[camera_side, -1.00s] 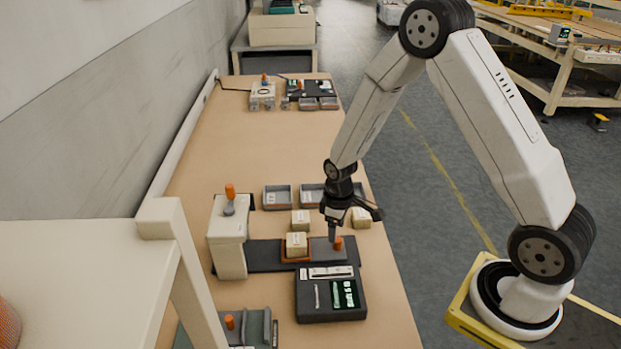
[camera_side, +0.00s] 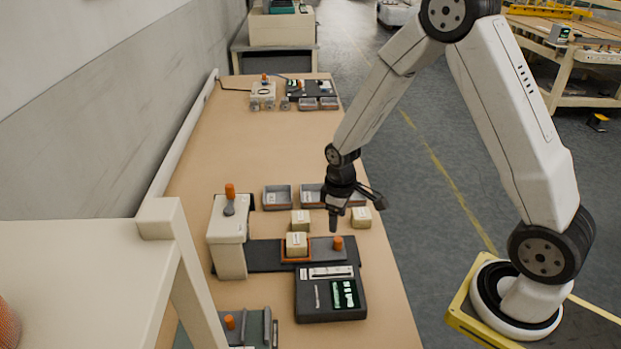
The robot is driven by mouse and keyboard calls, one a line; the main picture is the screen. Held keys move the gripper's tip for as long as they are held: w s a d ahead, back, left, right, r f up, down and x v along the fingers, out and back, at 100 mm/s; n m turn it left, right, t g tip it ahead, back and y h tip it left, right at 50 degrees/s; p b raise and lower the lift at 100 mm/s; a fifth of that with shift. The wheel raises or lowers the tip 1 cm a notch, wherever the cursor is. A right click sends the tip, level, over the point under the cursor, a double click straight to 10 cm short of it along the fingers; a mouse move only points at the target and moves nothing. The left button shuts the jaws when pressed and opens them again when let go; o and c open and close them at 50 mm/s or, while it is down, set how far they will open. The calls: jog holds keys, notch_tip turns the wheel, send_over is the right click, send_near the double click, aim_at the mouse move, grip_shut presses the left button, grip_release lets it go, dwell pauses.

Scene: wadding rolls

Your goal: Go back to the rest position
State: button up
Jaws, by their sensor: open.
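My gripper (camera_side: 335,222) hangs pointing down above the bench, behind the dark plate with the orange knob (camera_side: 338,243). It is open and holds nothing that I can see. It is clear of the knob. A cream block (camera_side: 296,244) sits in an orange-edged holder on the dark plate (camera_side: 264,256). Two more cream blocks stand behind it, one to the left (camera_side: 300,220) and one to the right (camera_side: 361,217) of my gripper.
A white press-like housing with an orange-topped lever (camera_side: 229,240) stands at left. A black device with green displays (camera_side: 331,296) lies in front. Grey trays (camera_side: 277,198) stand behind the blocks. A pale frame (camera_side: 160,217) stands at front left.

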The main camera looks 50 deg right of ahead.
jog(key=s+a+r+m+t, duration=0.2)
jog(key=s+a+r, duration=0.3)
jog(key=s+r, duration=0.4)
jog(key=shift+s+a+r+m, duration=0.15)
jog(key=shift+s+r+m, duration=0.2)
jog(key=shift+s+m, duration=0.3)
jog(key=shift+w, duration=0.15)
dwell(0.8)
